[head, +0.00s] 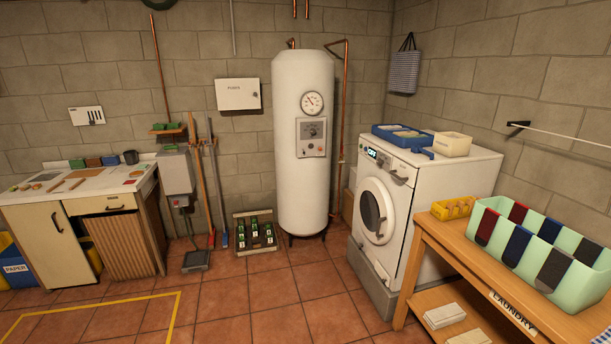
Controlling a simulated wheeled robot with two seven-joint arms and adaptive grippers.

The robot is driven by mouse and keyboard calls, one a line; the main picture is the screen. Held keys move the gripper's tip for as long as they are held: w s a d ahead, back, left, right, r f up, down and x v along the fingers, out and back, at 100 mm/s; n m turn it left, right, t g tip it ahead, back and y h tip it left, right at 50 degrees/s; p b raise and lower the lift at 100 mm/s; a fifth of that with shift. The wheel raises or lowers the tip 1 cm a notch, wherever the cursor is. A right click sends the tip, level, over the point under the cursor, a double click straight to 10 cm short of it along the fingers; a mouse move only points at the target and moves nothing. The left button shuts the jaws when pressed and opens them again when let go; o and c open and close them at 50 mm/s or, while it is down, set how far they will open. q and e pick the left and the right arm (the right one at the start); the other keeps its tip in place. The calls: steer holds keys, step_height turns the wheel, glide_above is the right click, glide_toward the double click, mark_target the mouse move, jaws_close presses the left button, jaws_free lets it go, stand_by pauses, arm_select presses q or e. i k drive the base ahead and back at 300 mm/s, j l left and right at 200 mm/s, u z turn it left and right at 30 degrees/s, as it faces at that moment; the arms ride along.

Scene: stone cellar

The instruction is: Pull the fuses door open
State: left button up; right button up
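A white wall box labelled FUSES (237,94) hangs on the back block wall, left of the tall white boiler. Its door looks shut, flat against the box. A small dark latch or handle shows near the right edge of the door, too small to make out well. Neither of my grippers shows in the head view.
The boiler (302,170) stands right of the box. Brooms (198,190), a grey wall unit (175,172) and a bottle crate (255,232) are below it. A washing machine (425,210) and wooden table (460,255) stand right. The tiled floor (265,300) in front is clear.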

mark_target(235, 94)
steer(key=i, duration=3.9)
steer(key=u, duration=0.15)
